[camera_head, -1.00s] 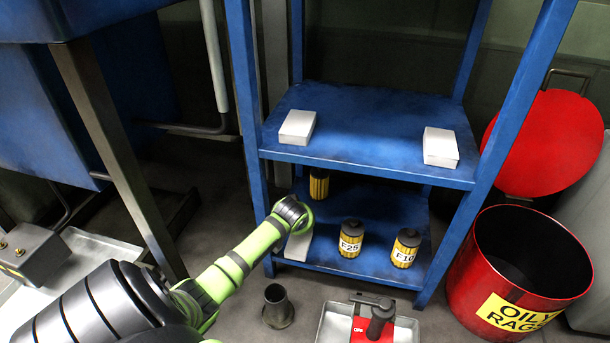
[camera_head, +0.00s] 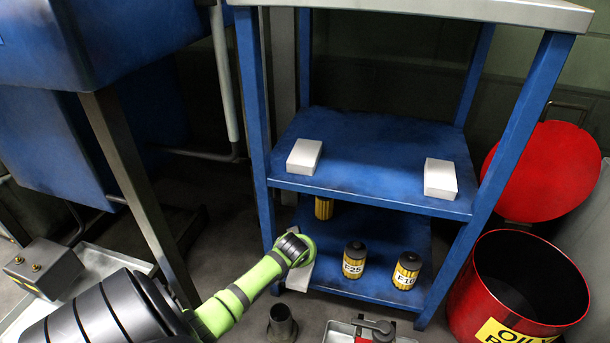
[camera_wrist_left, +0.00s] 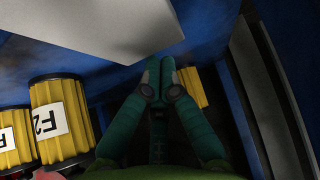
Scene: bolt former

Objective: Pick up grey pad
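A pale grey pad (camera_head: 300,277) is on the left of the lower blue shelf, partly hidden by my left wrist. A pale grey slab with a straight edge (camera_wrist_left: 95,22) fills the upper left of the left wrist view and seems to be this pad. My left gripper (camera_wrist_left: 159,72) has its fingertips together just below that slab's edge; I cannot tell whether they touch it. In the head view the left arm reaches in from the left and its fingers are hidden. Two similar pale blocks, left (camera_head: 304,157) and right (camera_head: 440,179), lie on the middle shelf. My right gripper is not in view.
Yellow and black filters stand on the lower shelf: E25 (camera_head: 355,261), one labelled E10 (camera_head: 406,271) and one behind (camera_head: 324,208). A blue shelf post (camera_head: 255,130) is close left of my wrist. A red bin (camera_head: 475,292) stands at the right.

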